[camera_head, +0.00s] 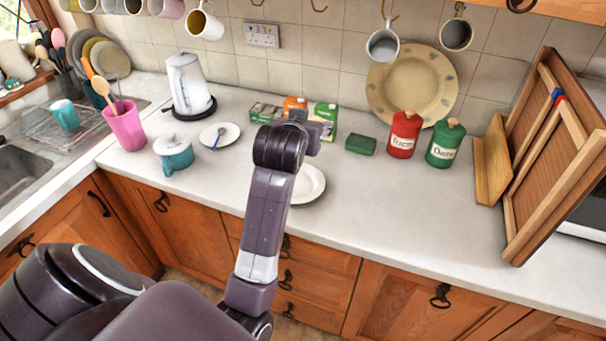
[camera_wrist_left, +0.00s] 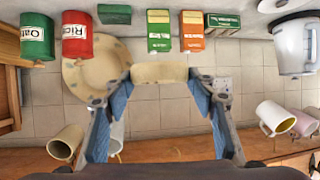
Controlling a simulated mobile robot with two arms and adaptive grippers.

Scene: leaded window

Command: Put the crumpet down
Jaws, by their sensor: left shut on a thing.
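The crumpet (camera_wrist_left: 160,72) is a pale tan, flat-looking piece in the left wrist view. My left gripper (camera_wrist_left: 159,76) is shut on it, with a blue-padded finger at each side. In the head view my left gripper (camera_head: 316,126) is over the back part of the counter, in front of the cartons; the crumpet is hidden there by my arm. A white plate (camera_head: 311,185) lies on the counter, partly covered by my arm, and looks empty where it shows. My right gripper is not in view.
Cartons (camera_head: 324,117), a green sponge (camera_head: 361,145) and red (camera_head: 404,135) and green (camera_head: 445,144) canisters stand along the back. A small saucer (camera_head: 229,130), teal pot (camera_head: 173,153) and kettle (camera_head: 188,84) are left. A wooden rack (camera_head: 555,150) stands right. The counter's front middle is clear.

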